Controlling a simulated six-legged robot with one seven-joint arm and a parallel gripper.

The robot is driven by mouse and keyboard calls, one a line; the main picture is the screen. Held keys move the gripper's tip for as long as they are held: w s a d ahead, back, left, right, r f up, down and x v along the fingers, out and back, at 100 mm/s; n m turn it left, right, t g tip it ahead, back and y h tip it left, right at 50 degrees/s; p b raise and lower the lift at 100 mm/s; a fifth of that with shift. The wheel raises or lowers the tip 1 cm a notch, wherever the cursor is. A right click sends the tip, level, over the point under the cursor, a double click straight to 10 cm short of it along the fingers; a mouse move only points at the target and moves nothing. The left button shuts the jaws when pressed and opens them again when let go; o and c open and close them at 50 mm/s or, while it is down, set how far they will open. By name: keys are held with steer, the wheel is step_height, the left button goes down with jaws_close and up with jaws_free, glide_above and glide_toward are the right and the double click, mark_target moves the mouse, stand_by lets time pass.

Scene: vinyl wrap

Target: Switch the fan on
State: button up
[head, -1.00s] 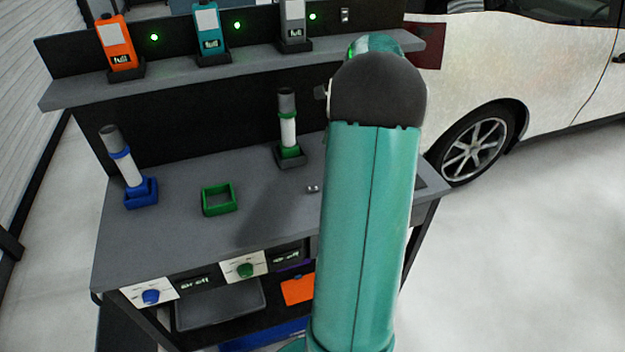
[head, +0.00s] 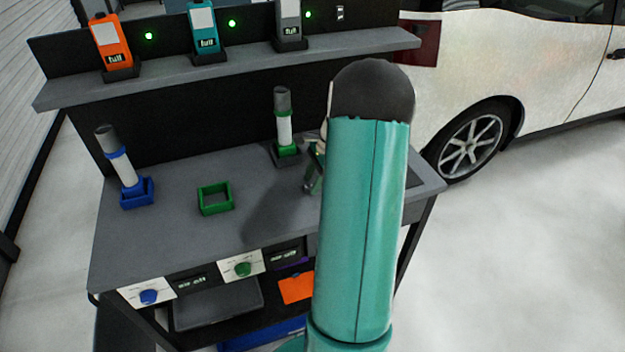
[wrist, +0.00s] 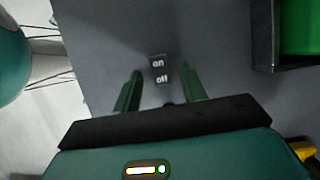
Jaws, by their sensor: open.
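A small dark switch (wrist: 160,72) marked "on" and "off" is set in the grey bench top in the wrist view. I cannot tell which side is pressed. My gripper (wrist: 159,67) is open over it, with one green finger on each side of the switch and nothing held. I cannot tell whether the fingers touch the surface. In the head view my gripper (head: 314,172) is partly hidden by my arm, low over the bench to the right of the green holder, and the switch is hidden there. I cannot pick out a fan.
The bench (head: 185,230) carries a blue holder (head: 137,193) with a tool, an empty green frame (head: 215,199) and a green holder (head: 287,153) with a tool. A shelf (head: 150,85) with several devices runs behind. A car (head: 500,65) stands at right.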

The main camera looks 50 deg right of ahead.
steer(key=shift+f, duration=0.1)
jaws_close()
steer(key=shift+w, duration=0.1)
steer(key=shift+a, duration=0.1)
steer(key=shift+w+a+g+h, duration=0.2)
steer(key=shift+g+h, duration=0.2)
steer(key=shift+h, duration=0.2)
steer(key=shift+a+g+h, duration=0.15)
steer(key=shift+g+h, duration=0.45)
steer(key=shift+h, duration=0.5)
jaws_free()
